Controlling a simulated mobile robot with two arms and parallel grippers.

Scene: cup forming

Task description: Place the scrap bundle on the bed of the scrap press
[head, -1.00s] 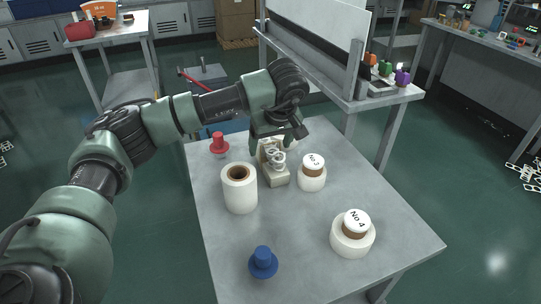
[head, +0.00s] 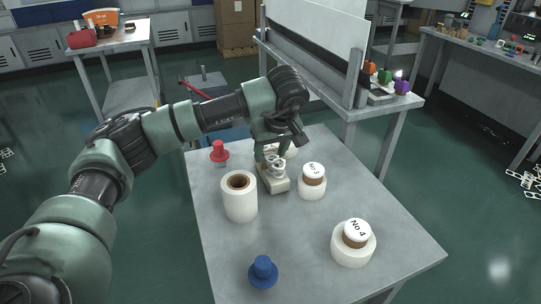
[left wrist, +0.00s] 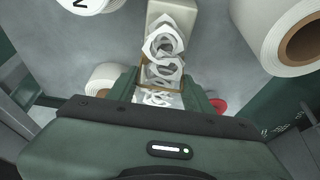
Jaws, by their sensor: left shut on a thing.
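The scrap bundle, white looped strips (head: 275,162) on a long cream block (head: 277,185), is on the grey table. In the left wrist view its curls (left wrist: 165,45) lie along the block and run back between my fingers. My left gripper (head: 272,150) reaches down from above and is shut on the bundle's far end. The grip itself is partly hidden by the hand. I cannot tell whether the bundle touches the table. A grey unit with a red lever (head: 195,88) behind the table may be the scrap press; my arm hides part of it. My right gripper is not in view.
On the table (head: 300,245), a white roll (head: 240,205) stands left of the bundle and the No 3 roll (head: 312,188) right. The No 4 roll (head: 352,250), a blue piece (head: 263,272) and a red piece (head: 219,152) also stand there.

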